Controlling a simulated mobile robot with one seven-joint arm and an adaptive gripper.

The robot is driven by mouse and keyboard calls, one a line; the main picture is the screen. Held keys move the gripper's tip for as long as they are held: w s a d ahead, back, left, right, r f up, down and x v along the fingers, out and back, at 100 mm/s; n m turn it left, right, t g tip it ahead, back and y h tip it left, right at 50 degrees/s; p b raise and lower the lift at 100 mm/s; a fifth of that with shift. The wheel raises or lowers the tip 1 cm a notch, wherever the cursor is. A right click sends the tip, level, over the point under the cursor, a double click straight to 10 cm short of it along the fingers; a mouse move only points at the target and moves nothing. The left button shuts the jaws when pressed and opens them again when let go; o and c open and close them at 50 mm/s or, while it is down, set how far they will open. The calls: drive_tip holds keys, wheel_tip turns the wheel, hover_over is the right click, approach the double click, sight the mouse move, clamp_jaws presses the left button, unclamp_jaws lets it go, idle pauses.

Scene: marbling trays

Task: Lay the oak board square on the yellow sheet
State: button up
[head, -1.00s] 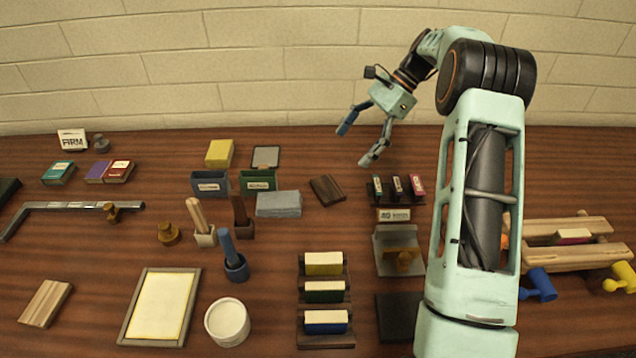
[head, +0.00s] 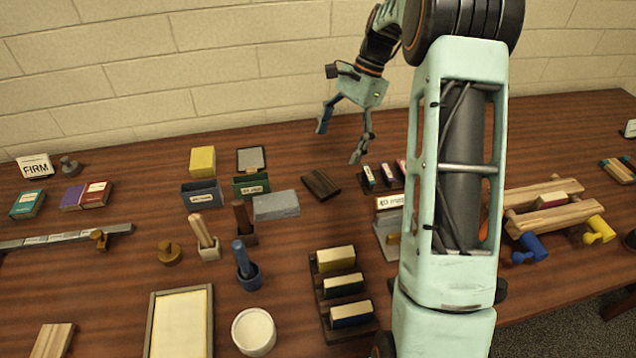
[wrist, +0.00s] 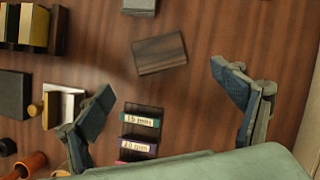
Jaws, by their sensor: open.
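The oak board (head: 52,341) is a pale, grained wooden block lying flat on the table at the lower left of the head view, cut off by the bottom edge. The yellow sheet (head: 180,325) is pale yellow and lies inside a grey frame (head: 209,325), right of the oak board and also cut off below. The two are apart. My gripper (head: 342,138) is open and empty above the far part of the table, well away from both. In the wrist view its fingers (wrist: 166,100) are spread wide, with neither oak board nor yellow sheet identifiable.
A dark wooden board (head: 321,183) lies below my gripper; it also shows in the wrist view (wrist: 159,54). A white tub (head: 254,331) stands right of the frame.

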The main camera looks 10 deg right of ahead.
sight(321, 182)
drive_tip(key=x, duration=0.4)
drive_tip(key=shift+s+f, duration=0.1)
drive_tip(key=shift+f, duration=0.1)
drive_tip(key=x, duration=0.5)
drive_tip(key=shift+s+a, duration=0.1)
drive_tip(key=shift+a, duration=0.2)
drive_tip(key=c, duration=1.4)
drive_tip(key=shift+o, duration=0.2)
